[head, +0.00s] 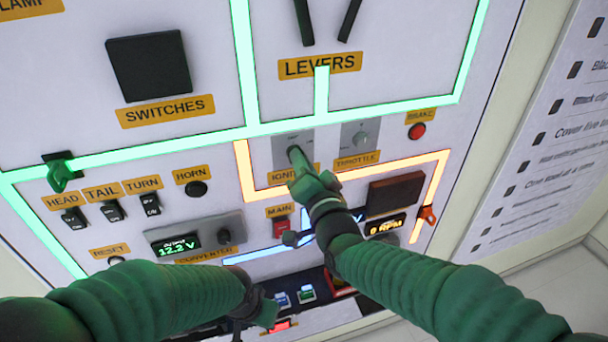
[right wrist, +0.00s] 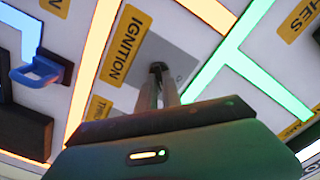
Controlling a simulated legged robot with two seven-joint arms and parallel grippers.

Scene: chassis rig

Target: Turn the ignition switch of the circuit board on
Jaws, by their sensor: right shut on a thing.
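The ignition switch shows in the right wrist view as a small dark knob (right wrist: 157,68) on a grey plate (right wrist: 183,57), beside the yellow IGNITION label (right wrist: 127,45). My right gripper (right wrist: 160,82) is shut on this knob, with one finger on each side. In the head view my right gripper (head: 297,158) reaches up to the grey ignition plate (head: 283,139) and hides the knob and part of the label. The knob's on or off position cannot be told. My left gripper (head: 265,318) is low at the bottom of the head view, apart from the switch; its jaws are unclear.
The throttle plate (head: 360,136) is just right of the ignition plate, with a red brake button (head: 417,131) beyond. A red main switch (head: 281,228) lies below. Toggle switches (head: 112,211) and a converter display (head: 180,245) reading 12.2 V are at left. Levers (head: 303,22) stand above.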

